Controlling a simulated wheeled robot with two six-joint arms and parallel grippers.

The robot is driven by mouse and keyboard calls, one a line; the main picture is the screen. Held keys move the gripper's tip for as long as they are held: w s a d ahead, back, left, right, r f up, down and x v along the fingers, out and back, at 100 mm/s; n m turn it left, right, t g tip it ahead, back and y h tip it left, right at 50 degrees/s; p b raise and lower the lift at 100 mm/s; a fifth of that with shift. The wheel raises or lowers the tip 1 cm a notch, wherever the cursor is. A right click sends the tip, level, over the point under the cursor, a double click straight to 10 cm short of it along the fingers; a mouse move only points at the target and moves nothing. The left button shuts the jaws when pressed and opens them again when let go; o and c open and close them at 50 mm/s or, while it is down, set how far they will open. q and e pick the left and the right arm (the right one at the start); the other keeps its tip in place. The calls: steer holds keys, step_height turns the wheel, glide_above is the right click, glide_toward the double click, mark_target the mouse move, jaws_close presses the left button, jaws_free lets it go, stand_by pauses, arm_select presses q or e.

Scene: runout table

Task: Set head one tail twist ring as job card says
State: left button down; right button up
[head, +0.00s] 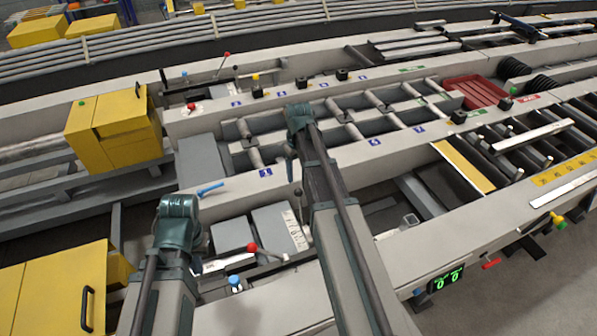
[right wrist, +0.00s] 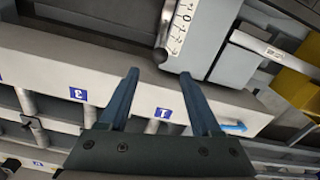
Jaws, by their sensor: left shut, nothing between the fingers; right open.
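In the right wrist view my right gripper (right wrist: 160,76) is open and empty above the pale rail with blue labels 1 (right wrist: 163,113) and 3 (right wrist: 77,95). A number scale plate (right wrist: 182,30) and a grey lever with a dark round end (right wrist: 162,50) lie just beyond its fingertips, apart from them. In the head view the scale plate (head: 294,231) is left of my right arm. My left gripper (head: 180,225) is shut and empty near the rail's left end; its wrist hides the fingers. I cannot single out the twist ring or a readable job card.
A red-knobbed lever (head: 252,247) and a blue knob (head: 234,280) stand between my arms. Yellow boxes (head: 115,128) are at left. A red tray (head: 474,91) lies at back right. A green display (head: 446,279) reads 0 0.

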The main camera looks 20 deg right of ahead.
steer(key=shift+r, duration=0.35)
steer(key=shift+c, duration=0.9)
steer(key=shift+s+d, duration=0.15)
steer(key=shift+s, duration=0.05)
steer(key=shift+c, duration=1.3)
steer(key=s+n, duration=0.1)
steer(key=s+d+n+y, duration=0.1)
steer(key=n, duration=0.1)
steer(key=s+d+n, duration=0.1)
steer(key=n, duration=0.1)
steer(key=shift+s+d+r+t+y, duration=0.1)
steer(key=shift+r+t+y, duration=0.05)
steer(key=shift+t+y, duration=0.2)
jaws_close()
steer(key=s+d+r+n+t+y, duration=0.2)
steer(key=s+n, duration=0.3)
steer(key=n, duration=0.6)
steer(key=shift+s+d+r+n+t+y, duration=0.35)
steer(key=shift+d+n+t+y, duration=0.1)
steer(key=shift+d, duration=0.25)
